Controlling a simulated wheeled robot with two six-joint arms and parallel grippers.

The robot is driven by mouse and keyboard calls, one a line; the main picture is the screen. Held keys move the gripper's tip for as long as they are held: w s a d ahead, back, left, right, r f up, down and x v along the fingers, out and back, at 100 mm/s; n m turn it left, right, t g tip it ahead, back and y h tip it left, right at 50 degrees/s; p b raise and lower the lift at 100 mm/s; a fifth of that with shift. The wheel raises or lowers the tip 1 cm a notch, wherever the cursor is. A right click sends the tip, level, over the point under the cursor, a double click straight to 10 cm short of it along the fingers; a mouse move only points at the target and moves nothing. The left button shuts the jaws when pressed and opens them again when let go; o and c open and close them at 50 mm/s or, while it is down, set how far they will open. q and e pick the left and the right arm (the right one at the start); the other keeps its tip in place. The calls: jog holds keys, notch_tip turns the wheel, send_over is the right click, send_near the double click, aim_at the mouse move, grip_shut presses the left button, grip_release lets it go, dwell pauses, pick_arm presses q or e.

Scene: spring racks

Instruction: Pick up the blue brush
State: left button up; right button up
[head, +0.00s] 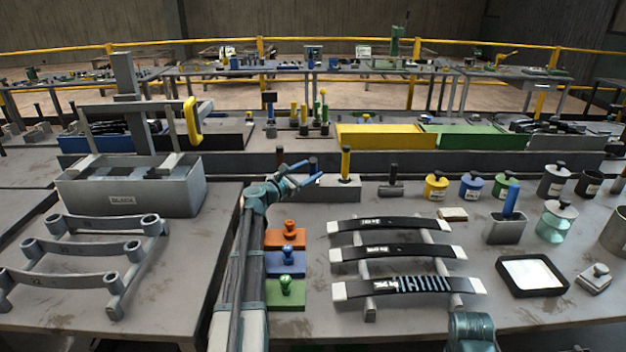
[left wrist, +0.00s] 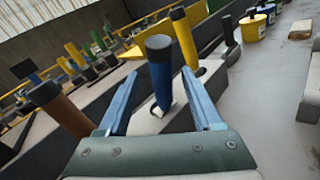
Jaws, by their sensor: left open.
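The blue brush (head: 313,163) has an upright blue handle with a dark top and stands in a light grey block (head: 335,193). In the left wrist view the blue brush (left wrist: 160,80) is between the two fingers with gaps on both sides. My left gripper (head: 297,175) is open and around the handle from the near side, apparently not touching it. The lower end of the brush is hidden in the block. A brown-handled brush (left wrist: 58,107) is to its left and a yellow-handled one (left wrist: 186,40) to its right.
Another blue handle (head: 511,200) stands in a grey cup (head: 505,230) at the right. Black leaf springs (head: 390,252) lie on a rack, with orange, blue and green stamps (head: 286,262) beside my left arm. Yellow, blue and green pots (head: 470,187) stand behind.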

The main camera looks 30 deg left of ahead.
aim_at(319, 183)
pick_arm(q)
jog(key=w, duration=0.2)
jog(key=w+d, duration=0.1)
jog(key=w, duration=0.2)
jog(key=shift+d+r, duration=0.1)
grip_shut()
dwell(1.2)
